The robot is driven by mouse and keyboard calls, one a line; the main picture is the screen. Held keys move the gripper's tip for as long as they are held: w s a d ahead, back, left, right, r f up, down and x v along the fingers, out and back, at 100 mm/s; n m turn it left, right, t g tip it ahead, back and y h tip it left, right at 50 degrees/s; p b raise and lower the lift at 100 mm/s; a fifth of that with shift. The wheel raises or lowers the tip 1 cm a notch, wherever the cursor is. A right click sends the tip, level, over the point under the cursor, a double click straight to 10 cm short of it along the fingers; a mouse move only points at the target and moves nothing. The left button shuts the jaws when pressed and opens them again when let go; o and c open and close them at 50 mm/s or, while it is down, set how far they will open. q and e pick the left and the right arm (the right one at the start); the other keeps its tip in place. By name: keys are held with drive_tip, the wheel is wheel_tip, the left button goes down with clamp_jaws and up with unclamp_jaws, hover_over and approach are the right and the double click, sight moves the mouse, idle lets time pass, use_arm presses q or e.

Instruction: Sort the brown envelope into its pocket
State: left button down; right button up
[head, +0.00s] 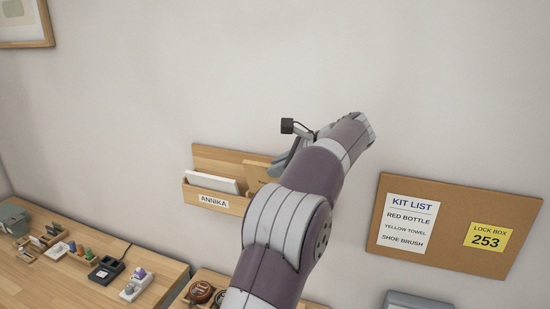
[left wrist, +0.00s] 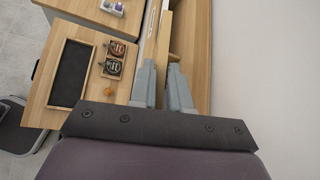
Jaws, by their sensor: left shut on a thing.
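A wooden wall rack (head: 215,158) hangs on the wall, with a front pocket labelled ANNIKA (head: 213,200) that holds white envelopes (head: 212,182). The tan-brown envelope (head: 261,174) stands upright at the rack's right part, in front of its back board. My left gripper (head: 283,168) is shut on the envelope, partly hidden by my arm. In the left wrist view my two grey fingers (left wrist: 163,77) pinch the envelope, seen nearly edge-on (left wrist: 163,38). The rack's right part and any label there are hidden behind my arm. I cannot tell how deep the envelope sits. My right gripper is not in view.
A cork board (head: 455,257) with a kit list and a lock-box note hangs to the right. A wooden desk (head: 60,285) with several small items stands below left. A dark tray (left wrist: 72,72) and two round dark items (left wrist: 115,58) lie below in the left wrist view.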

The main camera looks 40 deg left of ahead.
use_arm(q)
drive_tip(key=shift+w+a+r+p, duration=0.1)
drive_tip(key=shift+w+p, duration=0.65)
drive_tip(key=shift+p, duration=0.15)
drive_tip(key=shift+w+a+r+p, duration=0.1)
drive_tip(key=shift+w+p, duration=0.6)
drive_tip(key=shift+p, duration=0.2)
wheel_tip(320, 180, down, 6)
drive_tip(key=b, duration=0.6)
drive_tip(key=shift+r, duration=0.2)
drive_tip(key=shift+f+b, duration=0.3)
drive_tip(key=shift+b, duration=0.05)
drive_tip(key=shift+a+f+b, duration=0.1)
drive_tip(key=shift+f+b, duration=0.35)
drive_tip(key=c, duration=1)
unclamp_jaws()
